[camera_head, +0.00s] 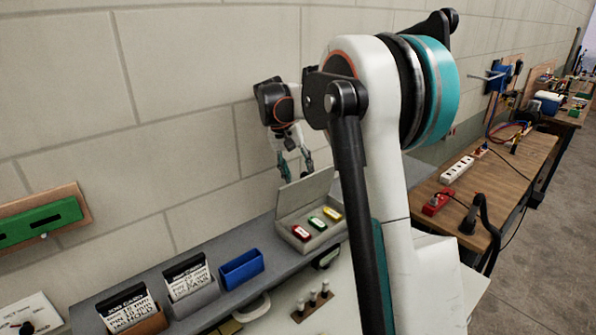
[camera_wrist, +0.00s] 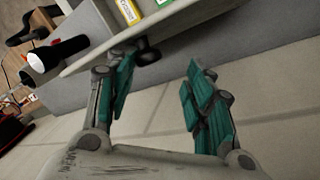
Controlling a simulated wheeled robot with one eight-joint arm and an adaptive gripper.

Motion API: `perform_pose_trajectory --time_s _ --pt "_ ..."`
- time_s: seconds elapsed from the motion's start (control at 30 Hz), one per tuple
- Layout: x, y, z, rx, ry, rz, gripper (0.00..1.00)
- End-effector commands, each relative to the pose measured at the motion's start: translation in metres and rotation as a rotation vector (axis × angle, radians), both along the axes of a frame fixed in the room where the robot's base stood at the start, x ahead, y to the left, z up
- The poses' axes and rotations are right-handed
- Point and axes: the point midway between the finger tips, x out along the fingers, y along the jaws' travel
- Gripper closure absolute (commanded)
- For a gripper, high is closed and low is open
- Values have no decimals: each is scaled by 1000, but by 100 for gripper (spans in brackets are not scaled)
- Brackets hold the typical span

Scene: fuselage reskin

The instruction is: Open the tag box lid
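The grey tag box (camera_head: 312,243) stands on the grey shelf in the head view. Its lid (camera_head: 304,192) is raised and stands up along the back of the box, leaning slightly. Red, green and yellow tags (camera_head: 317,223) show inside. My gripper (camera_head: 298,169) is just above and behind the lid's upper edge, fingers pointing down. In the wrist view my gripper (camera_wrist: 163,65) is open, with a clear gap between its teal fingers. The lid's pale edge (camera_wrist: 90,64) and a dark round knob (camera_wrist: 148,55) lie near the left fingertip. I cannot tell whether they touch.
A blue bin (camera_head: 242,268) and two card holders (camera_head: 190,283) stand left of the box on the shelf. The block wall is close behind my gripper. A wooden bench (camera_head: 500,180) with power strips is at the right. A flashlight (camera_wrist: 55,55) shows in the wrist view.

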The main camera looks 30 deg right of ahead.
Motion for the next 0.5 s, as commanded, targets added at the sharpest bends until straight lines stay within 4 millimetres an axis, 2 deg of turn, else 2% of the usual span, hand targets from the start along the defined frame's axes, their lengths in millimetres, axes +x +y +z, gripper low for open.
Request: perform_pose_trajectory --time_s 0.17,0.5 --pt "1 8 16 4 3 2 59" --pt "7 23 80 3 2 1 59"
